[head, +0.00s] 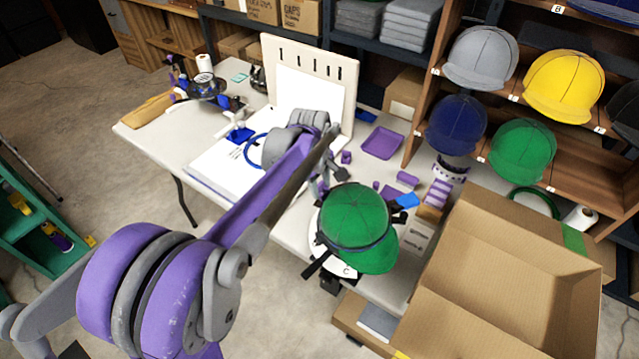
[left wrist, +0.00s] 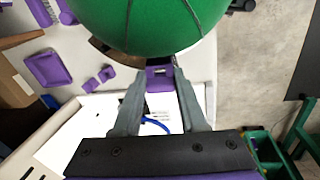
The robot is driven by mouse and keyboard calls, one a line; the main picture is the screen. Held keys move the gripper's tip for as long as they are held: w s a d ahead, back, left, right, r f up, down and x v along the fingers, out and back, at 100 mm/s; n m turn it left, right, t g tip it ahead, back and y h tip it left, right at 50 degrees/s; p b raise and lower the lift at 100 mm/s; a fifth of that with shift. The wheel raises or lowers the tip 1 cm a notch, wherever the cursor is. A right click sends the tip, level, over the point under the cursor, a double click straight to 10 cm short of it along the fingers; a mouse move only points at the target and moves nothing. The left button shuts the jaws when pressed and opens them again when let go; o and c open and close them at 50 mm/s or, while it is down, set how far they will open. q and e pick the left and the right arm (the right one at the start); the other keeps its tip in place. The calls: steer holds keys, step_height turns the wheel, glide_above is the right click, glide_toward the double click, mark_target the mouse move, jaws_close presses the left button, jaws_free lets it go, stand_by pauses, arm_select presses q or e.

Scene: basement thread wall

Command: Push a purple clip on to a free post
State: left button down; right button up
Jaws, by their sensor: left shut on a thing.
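My left gripper (left wrist: 160,76) is shut on a purple clip (left wrist: 161,78), held between its fingertips beside the green cap in the left wrist view. In the head view this gripper (head: 327,178) is partly hidden by my arm and the cap, left of the cap. Two loose small purple pieces, probably clips (left wrist: 98,80), lie on the table; in the head view a small purple piece (head: 346,157) sits in front of the board. The upright white board (head: 350,85) at the back has a row of dark posts or slots (head: 312,65). My right gripper is not in view.
The green cap (head: 355,212) sits on a machine at the table's front edge, close to my gripper. A purple tray (head: 382,142) lies right of the board. A large open cardboard box (head: 515,270) stands at right. Shelves with caps (head: 523,150) rise behind it.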

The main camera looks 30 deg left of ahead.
arm_select(q)
steer(key=shift+w+f+b, duration=0.1)
steer(key=shift+f+b, duration=0.2)
steer(key=shift+f, duration=0.4)
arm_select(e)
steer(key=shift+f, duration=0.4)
arm_select(q)
steer(key=shift+f, duration=0.2)
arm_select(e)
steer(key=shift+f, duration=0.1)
arm_select(q)
steer(key=shift+w+f+b, duration=0.1)
steer(key=shift+f+b, duration=0.2)
steer(key=shift+f, duration=0.05)
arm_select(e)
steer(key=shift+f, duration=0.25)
arm_select(q)
steer(key=shift+c, duration=1.9)
jaws_free()
